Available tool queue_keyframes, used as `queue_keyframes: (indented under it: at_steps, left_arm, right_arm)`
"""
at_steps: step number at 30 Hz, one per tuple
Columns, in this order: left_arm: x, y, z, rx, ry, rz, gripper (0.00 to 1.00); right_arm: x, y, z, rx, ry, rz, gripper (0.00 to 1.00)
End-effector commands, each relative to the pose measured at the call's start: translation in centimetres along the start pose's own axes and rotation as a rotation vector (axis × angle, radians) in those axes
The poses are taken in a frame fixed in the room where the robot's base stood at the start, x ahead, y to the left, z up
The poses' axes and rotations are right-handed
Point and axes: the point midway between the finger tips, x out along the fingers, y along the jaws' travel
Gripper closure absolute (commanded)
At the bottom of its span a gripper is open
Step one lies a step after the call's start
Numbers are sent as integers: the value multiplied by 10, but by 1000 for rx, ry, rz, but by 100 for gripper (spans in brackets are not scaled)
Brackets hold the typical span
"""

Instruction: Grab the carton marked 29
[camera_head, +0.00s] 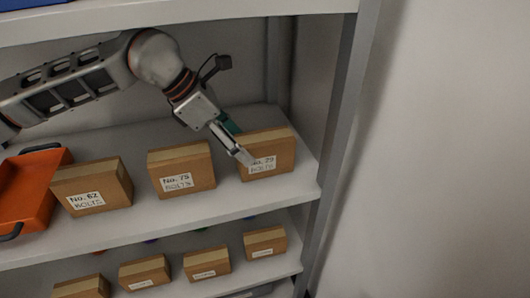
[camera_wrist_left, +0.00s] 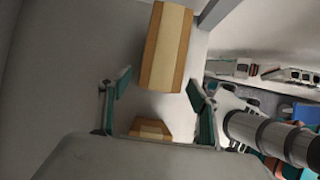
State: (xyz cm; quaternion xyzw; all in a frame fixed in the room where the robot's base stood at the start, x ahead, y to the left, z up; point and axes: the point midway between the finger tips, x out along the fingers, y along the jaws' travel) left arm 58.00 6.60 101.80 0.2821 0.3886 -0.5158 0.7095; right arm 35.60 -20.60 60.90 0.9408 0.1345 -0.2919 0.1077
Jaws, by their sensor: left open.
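The carton marked 29 (camera_head: 272,147) is a brown box with a tan tape strip, at the right end of the upper shelf. Its white label is partly covered by a finger, so the number is hard to read. My left gripper (camera_head: 238,142) is open at the carton's left end, one finger in front of its face and the teal one behind. In the left wrist view the carton (camera_wrist_left: 167,48) lies between and beyond the open fingertips (camera_wrist_left: 160,78). I cannot tell whether they touch it.
Cartons No. 75 (camera_head: 182,168) and No. 62 (camera_head: 92,187) stand to the left, then an orange tray (camera_head: 30,192). A shelf post (camera_head: 343,110) is close on the right, and a shelf board (camera_head: 180,12) is overhead. Several smaller cartons (camera_head: 207,262) stand on the shelf below.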

Motion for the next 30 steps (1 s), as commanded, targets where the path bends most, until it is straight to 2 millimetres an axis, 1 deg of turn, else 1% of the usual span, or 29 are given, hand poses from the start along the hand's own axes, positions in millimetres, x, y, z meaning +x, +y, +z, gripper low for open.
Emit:
queue_keyframes:
  at_steps: [5, 14, 18, 25, 26, 27, 29, 30]
  left_arm:
    - [6, 0, 9, 1, -1, 0, 38]
    - [29, 0, 46, 1, -1, 0, 38]
    - [40, 0, 45, -1, 1, -1, 38]
    - [42, 0, 45, 0, 0, 0, 38]
    - [42, 0, 45, 0, 0, 0, 40]
    - [42, 0, 45, 0, 0, 0, 50]
    - [42, 0, 45, 0, 0, 0, 66]
    - [42, 0, 45, 0, -1, 0, 76]
  right_arm:
    - [0, 0, 0, 1, 0, -1, 60]
    - [-2, -1, -2, 5, 0, -2, 60]
    - [-2, -1, -2, 6, 0, -3, 60]
    - [-2, -2, -2, 7, 0, -3, 60]
    - [-2, -2, -2, 7, 0, -3, 60]
    - [-2, -2, -2, 7, 0, -3, 60]
    - [-2, -2, -2, 6, 0, -3, 60]
    - [-2, -2, -2, 6, 0, -3, 60]
